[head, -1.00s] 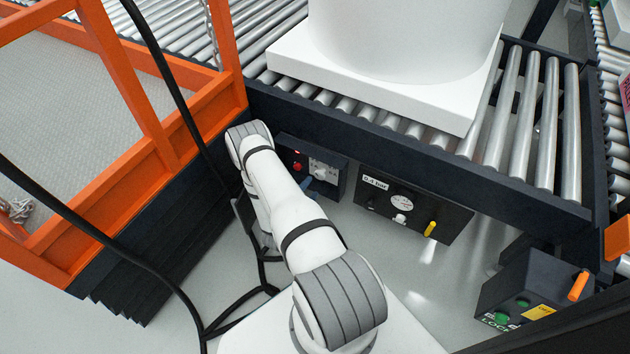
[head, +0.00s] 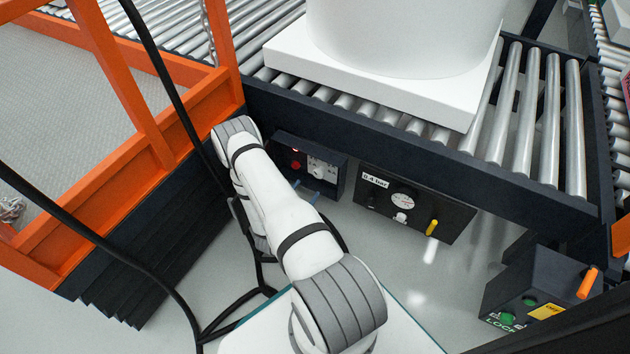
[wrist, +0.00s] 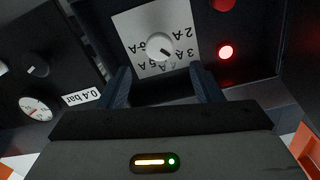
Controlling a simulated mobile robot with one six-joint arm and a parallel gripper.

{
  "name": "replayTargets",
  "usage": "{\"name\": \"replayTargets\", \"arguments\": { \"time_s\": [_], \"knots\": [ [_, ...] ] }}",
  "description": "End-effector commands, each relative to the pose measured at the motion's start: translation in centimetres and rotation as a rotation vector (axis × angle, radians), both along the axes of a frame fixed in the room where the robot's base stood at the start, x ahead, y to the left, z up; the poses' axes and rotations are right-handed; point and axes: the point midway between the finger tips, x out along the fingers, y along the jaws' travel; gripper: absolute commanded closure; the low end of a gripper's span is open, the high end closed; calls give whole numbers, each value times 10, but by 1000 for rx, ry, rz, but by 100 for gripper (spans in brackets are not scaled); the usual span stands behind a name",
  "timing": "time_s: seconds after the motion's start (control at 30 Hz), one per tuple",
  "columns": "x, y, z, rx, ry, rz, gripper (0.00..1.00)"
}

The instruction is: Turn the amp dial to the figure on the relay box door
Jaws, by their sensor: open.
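The amp dial (wrist: 160,47) is a white round knob on a pale plate with amp figures, upside down in the wrist view. Its dark mark points to the lower right, toward the 3 A side; the exact figure is hard to tell. In the head view the dial's box (head: 335,178) sits under the conveyor edge. My gripper (wrist: 162,84) is open, its two dark blue fingers apart below the dial in the wrist view, with nothing between them. In the head view my gripper (head: 306,191) shows just in front of the box. I cannot make out a relay box door figure.
A red lamp (wrist: 226,52) glows beside the dial. A gauge box (head: 440,222) marked 0.4 bar, with a yellow lever, stands to the right. A dark box (head: 530,290) with an orange handle is farther right. Black cables and an orange frame (head: 110,205) lie left.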

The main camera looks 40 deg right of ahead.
Motion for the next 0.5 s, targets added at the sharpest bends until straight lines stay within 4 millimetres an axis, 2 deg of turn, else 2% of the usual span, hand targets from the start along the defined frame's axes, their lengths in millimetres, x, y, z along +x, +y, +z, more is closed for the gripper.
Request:
{"name": "replayTargets", "arguments": {
  "time_s": [0.1,0.27,0.5],
  "knots": [
    [0,1,-1,-56,136,0,41],
    [1,-4,0,-86,205,-1,41],
    [14,-37,-2,-87,204,-5,41]
  ]
}}
